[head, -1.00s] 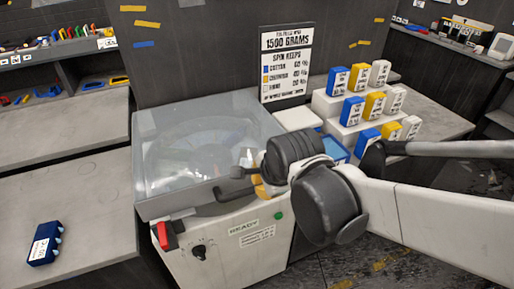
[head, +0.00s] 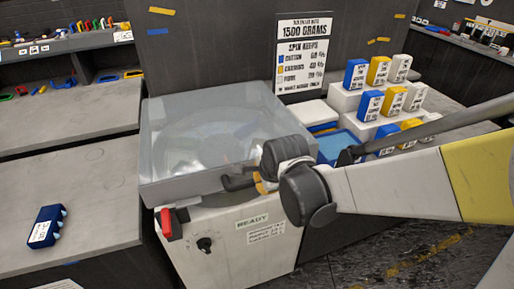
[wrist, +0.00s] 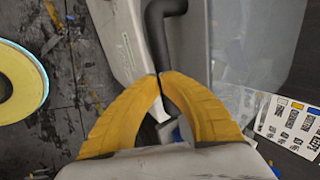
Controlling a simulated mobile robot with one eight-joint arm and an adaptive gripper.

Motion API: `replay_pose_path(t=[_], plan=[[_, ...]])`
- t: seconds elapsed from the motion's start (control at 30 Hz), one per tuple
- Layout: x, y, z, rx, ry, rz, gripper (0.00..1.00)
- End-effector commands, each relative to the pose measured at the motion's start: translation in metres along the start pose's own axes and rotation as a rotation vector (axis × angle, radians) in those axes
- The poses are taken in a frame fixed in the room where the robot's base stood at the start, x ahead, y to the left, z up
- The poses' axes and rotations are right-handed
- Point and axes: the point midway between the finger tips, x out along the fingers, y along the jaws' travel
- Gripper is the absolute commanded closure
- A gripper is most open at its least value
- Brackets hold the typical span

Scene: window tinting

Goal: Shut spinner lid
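The spinner is a white box (head: 235,245) with a READY label. Its clear grey lid (head: 205,125) lies over the top, low and nearly level. I cannot tell whether a small gap is left at its front edge. A dark handle (head: 238,182) sticks out at the lid's front right; it also shows in the wrist view (wrist: 158,35). My gripper (head: 259,184) is at this handle. In the wrist view its yellow fingertips (wrist: 160,76) meet at the handle's lower part. I cannot tell whether the handle is pinched between them.
A red latch-like part (head: 172,223) and a black knob (head: 204,243) are on the spinner's front. Coloured boxes (head: 378,72) stand on white steps at right. A blue block (head: 46,226) lies on the left bench (head: 100,180). A sign (head: 303,52) stands behind.

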Motion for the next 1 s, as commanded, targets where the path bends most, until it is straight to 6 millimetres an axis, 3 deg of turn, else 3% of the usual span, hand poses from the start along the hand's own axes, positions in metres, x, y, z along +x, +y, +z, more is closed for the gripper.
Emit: replay_pose_path(t=[0.27, 0.57, 1.0], plan=[[0.001, 0.001, 0.0, 0.0, 0.0, 0.0, 1.0], [0.034, 0.02, 0.0, 0.0, 0.0, 0.0, 1.0], [0.026, 0.017, -0.003, 0.0, 0.001, 0.003, 1.0]])
